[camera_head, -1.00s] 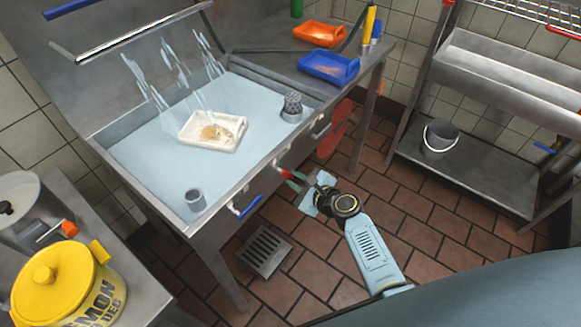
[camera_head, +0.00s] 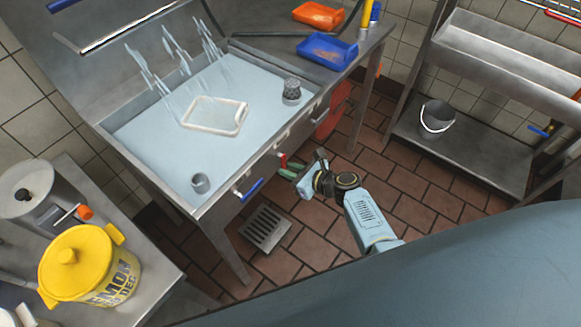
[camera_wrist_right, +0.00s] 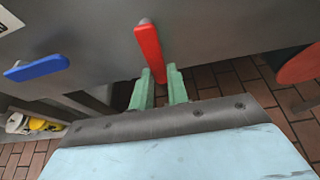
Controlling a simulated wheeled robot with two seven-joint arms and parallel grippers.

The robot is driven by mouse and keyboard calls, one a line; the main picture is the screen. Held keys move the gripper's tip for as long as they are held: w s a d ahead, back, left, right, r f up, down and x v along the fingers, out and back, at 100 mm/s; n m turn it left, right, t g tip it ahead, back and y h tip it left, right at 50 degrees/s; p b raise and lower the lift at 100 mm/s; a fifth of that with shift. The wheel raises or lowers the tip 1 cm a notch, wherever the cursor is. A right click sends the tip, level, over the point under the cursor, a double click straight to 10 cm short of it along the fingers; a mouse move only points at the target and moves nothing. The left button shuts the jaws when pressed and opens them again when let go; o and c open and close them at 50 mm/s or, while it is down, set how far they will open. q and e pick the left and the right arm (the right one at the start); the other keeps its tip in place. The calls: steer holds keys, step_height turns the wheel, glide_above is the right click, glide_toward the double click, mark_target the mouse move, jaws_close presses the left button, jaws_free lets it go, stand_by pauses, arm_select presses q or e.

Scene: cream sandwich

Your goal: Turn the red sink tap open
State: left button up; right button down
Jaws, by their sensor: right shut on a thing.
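The red sink tap handle (camera_head: 282,159) sits on the front face of the steel sink (camera_head: 225,200). In the right wrist view the red handle (camera_wrist_right: 149,48) points down from its pivot, slightly tilted, with its lower end between my green fingertips. My right gripper (camera_wrist_right: 160,82) is shut on that lower end. In the head view my right gripper (camera_head: 291,169) reaches the sink front from the right. My left gripper is not in view.
A blue tap handle (camera_head: 248,188) is left of the red one; it also shows in the wrist view (camera_wrist_right: 36,68). A white tray (camera_head: 214,115) lies in the basin under water jets. A floor drain (camera_head: 265,228) and a red round object (camera_head: 333,112) are nearby.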

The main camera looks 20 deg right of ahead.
stand_by(0.3)
steer(key=c, duration=1.4)
jaws_free()
steer(key=shift+o, duration=0.2)
steer(key=p+v, duration=0.3)
steer(key=v, duration=1)
steer(key=shift+s+p, duration=0.15)
steer(key=shift+p, duration=0.15)
